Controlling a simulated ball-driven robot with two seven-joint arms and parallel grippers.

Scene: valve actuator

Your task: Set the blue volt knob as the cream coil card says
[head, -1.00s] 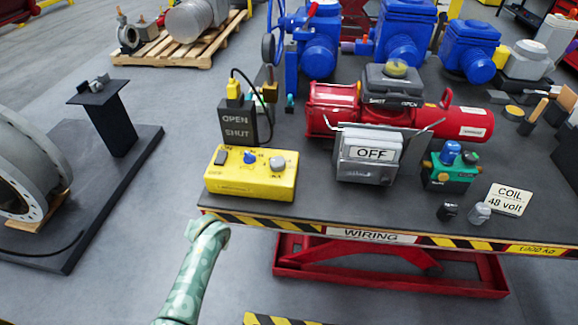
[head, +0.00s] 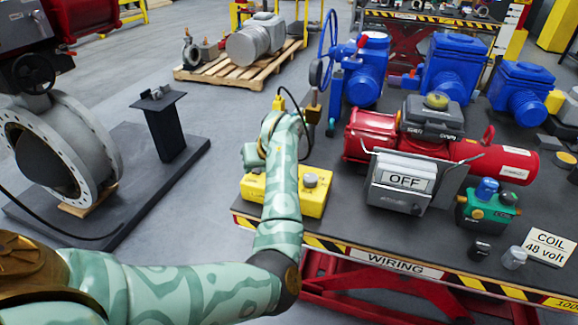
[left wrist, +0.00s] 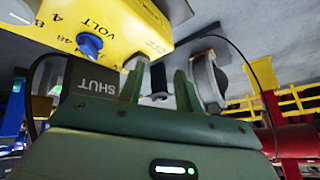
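The yellow control box (head: 318,203) sits on the table's left front, partly covered by my left arm. Its blue volt knob (left wrist: 90,45) shows in the left wrist view beside the word VOLT; in the head view the arm hides it. I cannot read its setting surely. The cream coil card (head: 549,246) reads "COIL 48 volt" at the table's right front. My left gripper (left wrist: 158,86) is open, its fingers apart with nothing held, near the box but not around the knob. In the head view its fingertips are hidden. My right gripper is not in view.
Two small knobs (head: 481,249) lie near the card.

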